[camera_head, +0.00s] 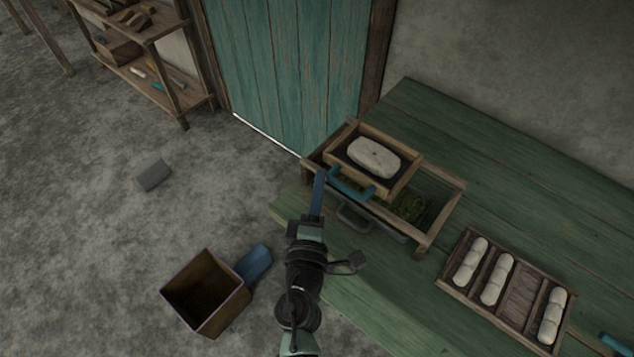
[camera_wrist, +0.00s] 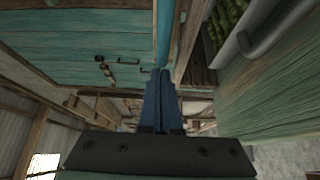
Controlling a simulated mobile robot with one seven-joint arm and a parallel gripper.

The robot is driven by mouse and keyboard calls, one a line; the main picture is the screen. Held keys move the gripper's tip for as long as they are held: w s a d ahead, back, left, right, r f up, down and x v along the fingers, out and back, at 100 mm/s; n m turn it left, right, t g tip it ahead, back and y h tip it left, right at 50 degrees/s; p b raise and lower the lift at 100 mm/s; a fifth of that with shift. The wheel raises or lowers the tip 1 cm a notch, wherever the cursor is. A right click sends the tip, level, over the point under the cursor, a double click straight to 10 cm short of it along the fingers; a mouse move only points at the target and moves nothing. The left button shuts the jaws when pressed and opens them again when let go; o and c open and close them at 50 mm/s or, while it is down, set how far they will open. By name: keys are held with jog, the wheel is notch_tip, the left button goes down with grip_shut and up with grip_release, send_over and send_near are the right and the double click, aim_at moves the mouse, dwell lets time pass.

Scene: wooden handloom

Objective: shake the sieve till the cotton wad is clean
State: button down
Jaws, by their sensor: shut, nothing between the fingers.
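The sieve (camera_head: 412,178) is a wooden frame with a dark bottom and a blue handle (camera_head: 350,186) on its near side. The pale cotton wad (camera_head: 374,157) lies in it, with what may be small dark specks on top. The sieve sits over the left part of a larger wooden frame (camera_head: 440,217), where dark green bits show below. My gripper (camera_head: 319,176) has its blue fingers together and empty, just left of the handle in the head view. The closed fingers also show in the wrist view (camera_wrist: 160,75); a blue bar (camera_wrist: 163,35) shows beyond them, probably the handle.
A grey pull handle (camera_head: 355,219) sticks out below the frame. A tray (camera_head: 522,294) with white rolls stands to the right on the green table (camera_head: 560,200). An open bin (camera_head: 205,293) stands on the floor at left. A teal door (camera_head: 285,70) is behind.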

aim_at(346, 192)
jog(key=s+d, duration=0.1)
jog(key=s+d+b, duration=0.1)
jog(key=d, duration=0.1)
jog(key=s+d+b, duration=0.1)
jog(key=shift+s+d, duration=0.25)
jog(key=shift+d, duration=0.15)
